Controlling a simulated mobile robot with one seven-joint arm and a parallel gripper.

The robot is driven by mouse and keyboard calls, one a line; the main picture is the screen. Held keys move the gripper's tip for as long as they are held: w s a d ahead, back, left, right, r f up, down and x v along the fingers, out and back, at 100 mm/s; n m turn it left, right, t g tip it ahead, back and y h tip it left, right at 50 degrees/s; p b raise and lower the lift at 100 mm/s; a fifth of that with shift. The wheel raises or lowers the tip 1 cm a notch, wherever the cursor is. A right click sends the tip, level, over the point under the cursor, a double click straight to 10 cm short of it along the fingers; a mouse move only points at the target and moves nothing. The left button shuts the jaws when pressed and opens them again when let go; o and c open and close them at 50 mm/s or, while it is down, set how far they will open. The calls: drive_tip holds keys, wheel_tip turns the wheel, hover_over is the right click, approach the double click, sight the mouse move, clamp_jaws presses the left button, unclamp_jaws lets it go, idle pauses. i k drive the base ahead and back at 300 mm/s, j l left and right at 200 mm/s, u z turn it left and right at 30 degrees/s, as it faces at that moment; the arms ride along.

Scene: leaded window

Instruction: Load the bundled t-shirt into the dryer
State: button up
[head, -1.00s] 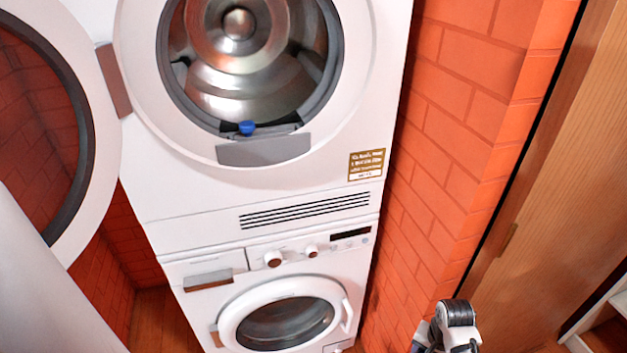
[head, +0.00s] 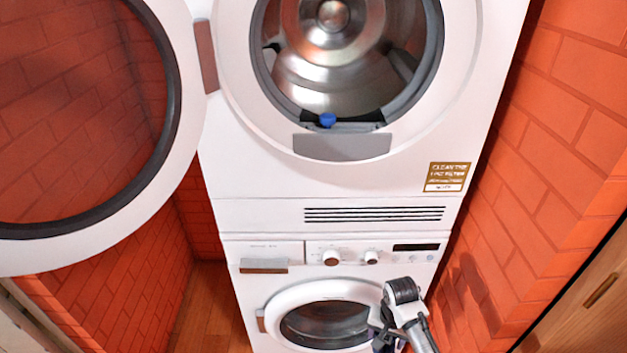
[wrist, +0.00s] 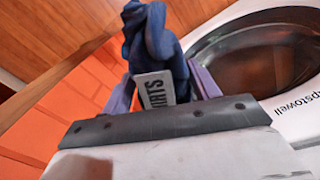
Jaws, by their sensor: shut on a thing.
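The bundled t-shirt (wrist: 150,45) is dark blue with a white label reading "RTS", and shows in the wrist view. My gripper (wrist: 160,88) is shut on it. In the head view my arm's end (head: 400,315) is low, in front of the lower machine's door; the shirt is hardly visible there. The dryer (head: 345,175) is the upper white machine. Its round door (head: 190,130) is swung open to the left. Its steel drum (head: 330,75) is open to view, with a small blue thing (head: 327,120) at the bottom of the opening.
The lower washer (head: 270,300) has its round door shut. A brick wall (head: 575,110) stands close on the right, and a wooden panel (head: 590,310) is at the lower right. The space in front of the drum opening is clear.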

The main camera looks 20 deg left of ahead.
sight(185, 46)
drive_tip(key=l+u, duration=0.25)
drive_tip(key=u, duration=0.2)
drive_tip(key=l+u, duration=0.25)
drive_tip(key=u, duration=0.2)
